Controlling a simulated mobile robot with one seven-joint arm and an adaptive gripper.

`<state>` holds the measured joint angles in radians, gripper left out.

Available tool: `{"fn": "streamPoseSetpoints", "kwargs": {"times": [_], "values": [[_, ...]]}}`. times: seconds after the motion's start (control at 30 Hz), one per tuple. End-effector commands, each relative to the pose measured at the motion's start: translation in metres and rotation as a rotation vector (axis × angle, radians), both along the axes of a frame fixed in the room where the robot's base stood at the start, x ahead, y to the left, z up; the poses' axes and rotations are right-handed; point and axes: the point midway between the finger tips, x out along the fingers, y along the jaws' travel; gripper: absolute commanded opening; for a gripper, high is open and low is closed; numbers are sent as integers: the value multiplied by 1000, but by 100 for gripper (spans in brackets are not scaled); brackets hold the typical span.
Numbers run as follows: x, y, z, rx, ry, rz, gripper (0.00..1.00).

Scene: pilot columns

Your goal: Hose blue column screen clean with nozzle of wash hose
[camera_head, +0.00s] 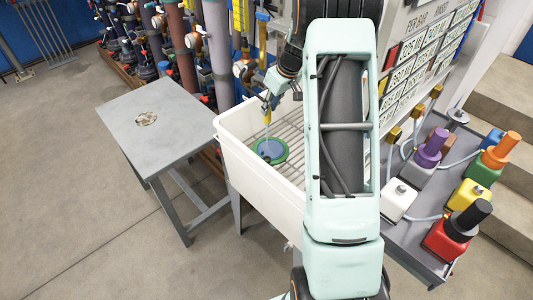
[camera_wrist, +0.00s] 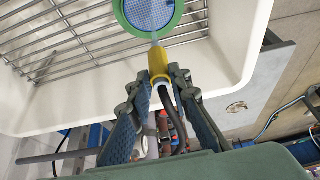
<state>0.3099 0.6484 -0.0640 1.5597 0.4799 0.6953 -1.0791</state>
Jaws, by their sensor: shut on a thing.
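The round screen (camera_head: 270,151) has a blue mesh face and a green rim. It lies on the wire rack in the white sink, and part of it shows at the top of the wrist view (camera_wrist: 152,12). My gripper (camera_head: 268,102) is above the screen, over the sink. In the wrist view its fingers (camera_wrist: 160,74) are shut on the yellow nozzle (camera_wrist: 158,62) of the wash hose, with a dark hose (camera_wrist: 178,108) behind it. The nozzle points at the screen, apart from it. A thin pale stream runs from its tip to the mesh. Dirt on the mesh is too small to tell.
The white sink (camera_head: 232,152) has raised walls around its rack (camera_head: 297,140). A grey table (camera_head: 128,110) with a round patch stands to the left. Pipes and valves line the back. A grey shelf (camera_head: 425,240) with several coloured bottles is at right, below a sign board.

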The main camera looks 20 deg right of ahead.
Motion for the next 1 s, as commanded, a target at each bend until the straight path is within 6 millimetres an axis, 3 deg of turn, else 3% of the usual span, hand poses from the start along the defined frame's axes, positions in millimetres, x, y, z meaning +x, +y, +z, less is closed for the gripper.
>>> {"fn": "streamPoseSetpoints", "kwargs": {"times": [1.0], "values": [[-33, -24, -1, 0, 0, -1, 0]]}}
